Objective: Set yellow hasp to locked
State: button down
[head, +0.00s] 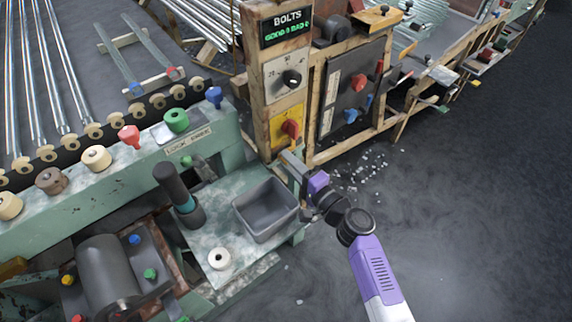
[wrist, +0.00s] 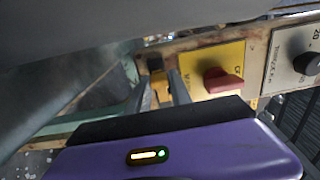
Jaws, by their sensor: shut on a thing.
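My gripper (head: 296,166) is at the right end of the green bench, beside the wooden post, below the yellow plate. In the wrist view my gripper (wrist: 162,91) has its two grey fingers on either side of a small yellow piece, which looks like the yellow hasp (wrist: 160,87). The fingers are shut on it. The hasp sits just left of the yellow plate (wrist: 225,61) with its red knob (wrist: 222,80).
The post carries a black dial (head: 291,79) and the red knob (head: 290,128) above my gripper. A grey bin (head: 265,209) stands close on the left, beside a dark upright handle (head: 173,187). Glass shards (head: 365,172) lie on the floor; open floor is at right.

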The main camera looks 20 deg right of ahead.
jog(key=shift+w+d, duration=0.15)
jog(key=shift+d, duration=0.65)
jog(key=c, duration=1.2)
grip_release()
jog(key=shift+o, duration=0.2)
jog(key=v, duration=0.7)
jog(key=shift+s, duration=0.35)
jog(key=shift+d, duration=0.15)
